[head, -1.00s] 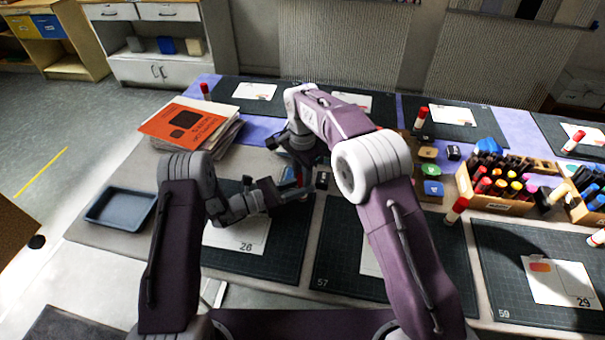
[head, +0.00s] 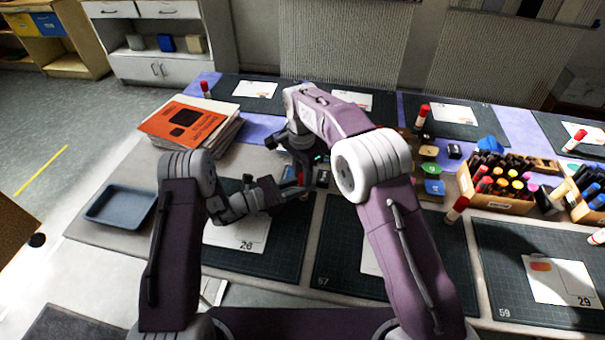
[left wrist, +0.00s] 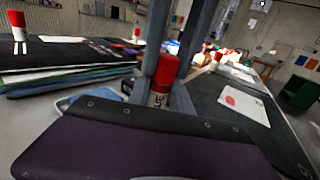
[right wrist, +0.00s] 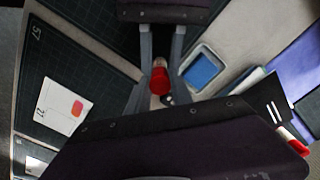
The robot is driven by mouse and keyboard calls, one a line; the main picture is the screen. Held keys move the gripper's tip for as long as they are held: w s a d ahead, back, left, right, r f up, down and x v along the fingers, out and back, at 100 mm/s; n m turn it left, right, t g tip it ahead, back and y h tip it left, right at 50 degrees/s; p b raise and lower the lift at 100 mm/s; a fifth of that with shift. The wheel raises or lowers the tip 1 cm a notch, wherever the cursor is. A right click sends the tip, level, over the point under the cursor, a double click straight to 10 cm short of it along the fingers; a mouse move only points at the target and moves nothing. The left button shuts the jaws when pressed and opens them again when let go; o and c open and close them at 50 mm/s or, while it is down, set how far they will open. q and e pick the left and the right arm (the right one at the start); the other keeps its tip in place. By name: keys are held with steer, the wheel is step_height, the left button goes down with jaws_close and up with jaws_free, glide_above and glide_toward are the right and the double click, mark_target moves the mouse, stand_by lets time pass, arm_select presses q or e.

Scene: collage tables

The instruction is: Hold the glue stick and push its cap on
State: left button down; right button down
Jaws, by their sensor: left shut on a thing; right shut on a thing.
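The glue stick (left wrist: 157,99) stands upright in the left wrist view, its white printed body low between the fingers of my left gripper (left wrist: 161,93), which is shut on it. The red cap (left wrist: 166,69) sits directly over the body, in line with it. My right gripper (right wrist: 160,93) comes from above and is shut on the cap, which also shows in the right wrist view (right wrist: 160,80). I cannot tell whether the cap is fully seated, as fingers hide part of the joint. In the head view the grippers meet above the table and mostly hide the stick.
A blue-grey tray (head: 121,207) lies at the left, by a stack of books (head: 190,125). Cutting mats with cards cover the table front. A marker box (head: 497,205) and other capped glue sticks (head: 456,209) stand at the right.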

arm_select(q)
steer(key=shift+w, duration=0.1)
arm_select(e)
steer(key=shift+r, duration=0.3)
stand_by(0.5)
arm_select(q)
steer(key=shift+s+r, duration=0.1)
steer(key=shift+s, duration=0.1)
arm_select(e)
steer(key=shift+s+f, duration=0.1)
steer(key=shift+f, duration=0.85)
steer(key=c, duration=1.5)
jaws_free()
steer(key=shift+o, duration=0.2)
arm_select(q)
steer(key=shift+w, duration=0.1)
arm_select(e)
steer(key=shift+d, duration=0.1)
steer(key=shift+r, duration=2.2)
steer(key=c, duration=0.4)
steer(key=shift+f, duration=0.4)
